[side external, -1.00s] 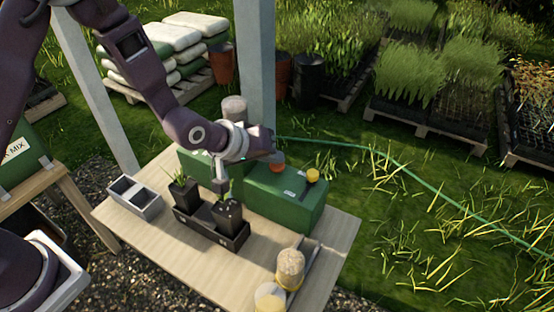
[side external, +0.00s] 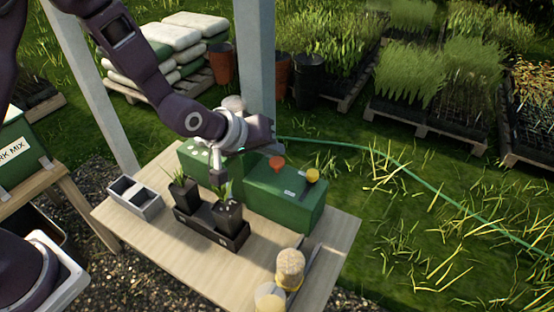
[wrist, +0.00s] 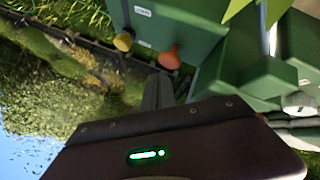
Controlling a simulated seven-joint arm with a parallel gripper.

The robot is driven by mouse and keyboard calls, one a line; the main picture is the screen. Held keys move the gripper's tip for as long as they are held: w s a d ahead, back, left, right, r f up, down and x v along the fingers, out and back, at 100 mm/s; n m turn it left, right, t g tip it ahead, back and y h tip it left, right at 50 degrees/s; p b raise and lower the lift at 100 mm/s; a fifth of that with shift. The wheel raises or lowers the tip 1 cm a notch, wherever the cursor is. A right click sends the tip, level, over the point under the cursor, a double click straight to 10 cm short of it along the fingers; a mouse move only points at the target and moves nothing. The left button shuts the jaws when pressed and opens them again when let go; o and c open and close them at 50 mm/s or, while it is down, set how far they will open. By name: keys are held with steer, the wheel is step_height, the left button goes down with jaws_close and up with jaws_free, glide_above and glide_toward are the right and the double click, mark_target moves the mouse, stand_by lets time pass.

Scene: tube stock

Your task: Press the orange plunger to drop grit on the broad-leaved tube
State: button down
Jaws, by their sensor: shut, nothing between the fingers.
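The orange plunger (side external: 277,162) stands on top of the green box (side external: 284,198), left of a yellow plunger (side external: 312,175). The orange plunger also shows in the wrist view (wrist: 169,57), just beyond my fingers.
A second green box (side external: 192,160) stands behind, partly hidden by my arm. A grey two-cell holder (side external: 135,198) is at the table's left. A pale post (side external: 256,80) rises behind the box.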

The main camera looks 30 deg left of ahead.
mark_target(273, 163)
steer(key=shift+r, duration=2.55)
steer(key=shift+r, duration=0.15)
steer(key=s+a+r+m+g+y, duration=0.1)
steer(key=s+a+r, duration=0.3)
steer(key=s, duration=0.3)
steer(key=s+a+r+m, duration=0.2)
steer(key=s+a+r, duration=0.2)
steer(key=s, duration=0.4)
steer(key=s+a+r+m+g+y, duration=0.1)
steer(key=s+a+r, duration=0.35)
steer(key=s, duration=0.25)
steer(key=s+a+m+g, duration=0.1)
steer(key=s+a, duration=0.1)
steer(key=s, duration=0.7)
steer(key=shift+f+y, duration=0.4)
steer(key=shift+f, duration=0.05)
steer(key=c, duration=2.1)
jaws_free()
